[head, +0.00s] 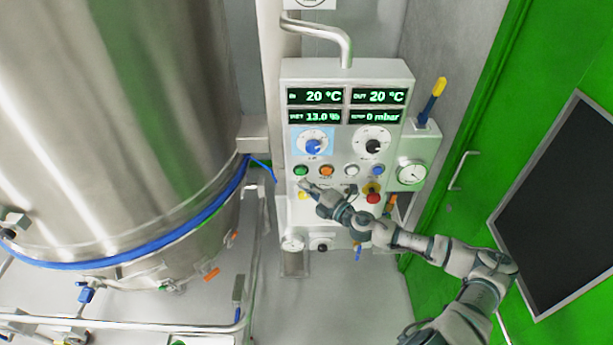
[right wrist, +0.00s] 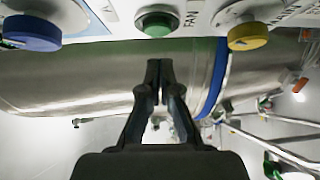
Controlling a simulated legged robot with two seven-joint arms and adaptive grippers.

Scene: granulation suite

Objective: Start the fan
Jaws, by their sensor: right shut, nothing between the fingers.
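The control panel (head: 283,130) stands in the middle of the head view. Its round green button (head: 300,170) is at the left end of a row of buttons. In the right wrist view the green button (right wrist: 156,20) is at the top centre, beside a partly readable label starting "FAN". My right gripper (head: 304,184) is just below the green button in the head view. In the right wrist view its fingers (right wrist: 159,75) are shut and empty, with a visible gap in the picture between tips and button. My left gripper is not in view.
Orange (head: 326,171), white (head: 352,170) and blue (head: 378,170) buttons continue the row. A blue dial (head: 313,146) and black dial (head: 373,146) sit above. A red emergency-style button (head: 373,198) is lower right. A large steel vessel (head: 110,110) stands left.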

